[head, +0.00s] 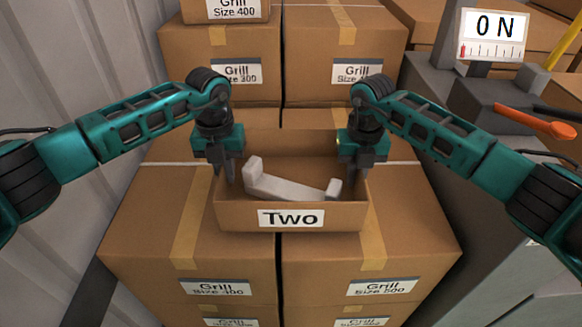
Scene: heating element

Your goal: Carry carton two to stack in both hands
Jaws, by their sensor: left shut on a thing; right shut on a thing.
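Carton two (235,217) is an open-topped brown box with a white label reading "Two" on its near face. It is at the middle of the head view, above or on the stack of closed Grill cartons (150,225); I cannot tell whether it touches them. A pale grey bracket-shaped part (290,189) lies inside it, slightly tilted. My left gripper (226,172) is shut on the carton's left wall. My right gripper (356,168) is shut on its right wall. The fingertips are partly hidden at the walls.
More Grill cartons (320,50) are stacked behind. A gauge reading "0 N" (494,32) stands at the back right, with an orange-handled tool (535,122) on the grey bench near it. A corrugated wall (75,70) closes the left side.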

